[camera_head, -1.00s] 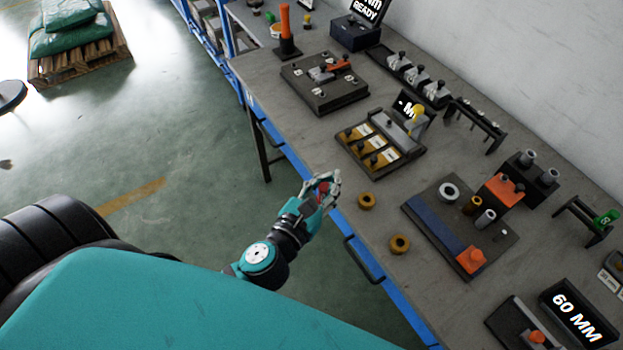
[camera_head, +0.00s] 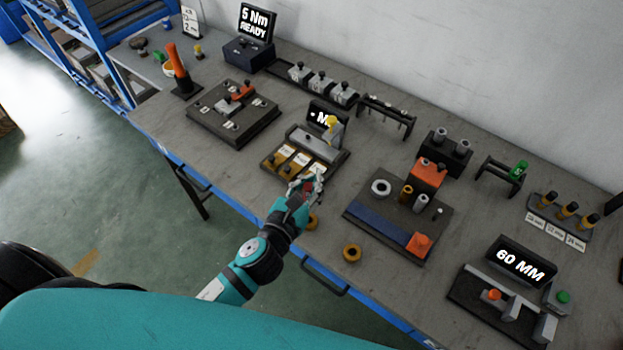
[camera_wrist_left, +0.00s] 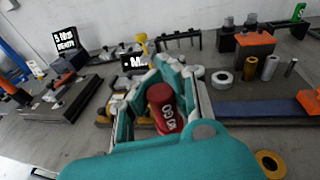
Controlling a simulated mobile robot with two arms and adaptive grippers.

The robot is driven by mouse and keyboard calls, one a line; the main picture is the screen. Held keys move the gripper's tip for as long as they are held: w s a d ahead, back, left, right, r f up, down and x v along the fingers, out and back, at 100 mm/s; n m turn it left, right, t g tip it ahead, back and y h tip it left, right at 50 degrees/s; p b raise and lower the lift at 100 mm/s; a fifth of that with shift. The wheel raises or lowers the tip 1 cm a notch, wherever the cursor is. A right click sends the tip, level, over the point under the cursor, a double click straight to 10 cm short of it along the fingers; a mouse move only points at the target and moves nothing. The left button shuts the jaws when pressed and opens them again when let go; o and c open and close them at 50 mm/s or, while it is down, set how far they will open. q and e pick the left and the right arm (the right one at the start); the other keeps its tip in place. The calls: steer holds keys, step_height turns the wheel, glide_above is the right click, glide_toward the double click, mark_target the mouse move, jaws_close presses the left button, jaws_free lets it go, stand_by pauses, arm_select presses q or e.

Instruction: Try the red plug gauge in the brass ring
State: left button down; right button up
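My left gripper (camera_head: 306,188) is over the front part of the workbench, between the slotted fixture and the blue-fronted board. In the left wrist view its fingers close around the red plug gauge (camera_wrist_left: 164,108), a red cylinder with white lettering. The lower end of the gauge is hidden by the hand. One brass ring (camera_head: 313,222) lies on the bench just below the hand, partly covered by it. A second brass ring (camera_head: 352,253) lies to its right near the front edge; a brass ring (camera_wrist_left: 270,165) shows in the left wrist view. My right gripper is not in view.
A fixture with yellow slots (camera_head: 292,163) stands just behind the hand. A dark board with a blue strip (camera_head: 375,222) holds rings, cylinders and an orange block. A 60 MM display (camera_head: 522,262) stands at right. Bare bench lies around the right brass ring.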

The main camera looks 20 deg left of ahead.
arm_select(q)
steer(key=shift+f+b, duration=0.65)
steer(key=shift+f, duration=0.15)
step_height(320, 180, down, 3)
steer(key=shift+r+b, duration=0.15)
steer(key=shift+b, duration=0.95)
steer(key=shift+f+b, duration=0.6)
steer(key=shift+f, duration=0.3)
steer(key=shift+f, duration=0.45)
stand_by(1.1)
steer(key=shift+r, duration=0.1)
steer(key=shift+r+p, duration=0.35)
steer(key=shift+p, duration=0.05)
